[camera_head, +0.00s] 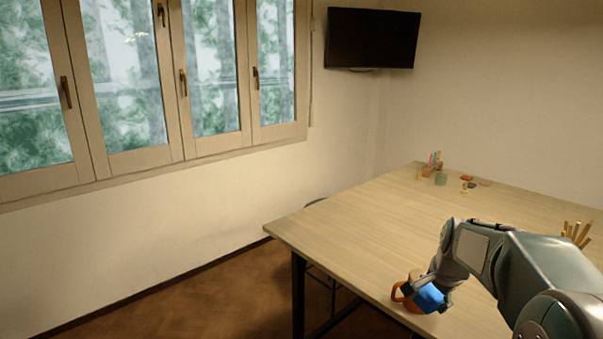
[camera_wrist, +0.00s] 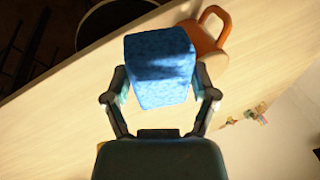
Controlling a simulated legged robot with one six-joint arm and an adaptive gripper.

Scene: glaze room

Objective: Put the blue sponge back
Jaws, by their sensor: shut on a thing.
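The blue sponge (camera_wrist: 160,66) is a block between the two fingers of my gripper (camera_wrist: 163,95), which is shut on it. In the head view the blue sponge (camera_head: 430,297) shows under my gripper (camera_head: 434,287), near the table's front left edge. An orange container with a loop handle (camera_head: 405,292) is right by the sponge. In the wrist view the orange container (camera_wrist: 207,38) lies partly behind the sponge. I cannot tell whether the sponge touches it or the table.
The wooden table (camera_head: 350,225) is mostly clear in the middle. At its far end are a pen holder (camera_head: 430,167), a green cup (camera_head: 440,178) and several small pieces (camera_head: 467,179). A holder of wooden sticks (camera_head: 576,232) stands at the right.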

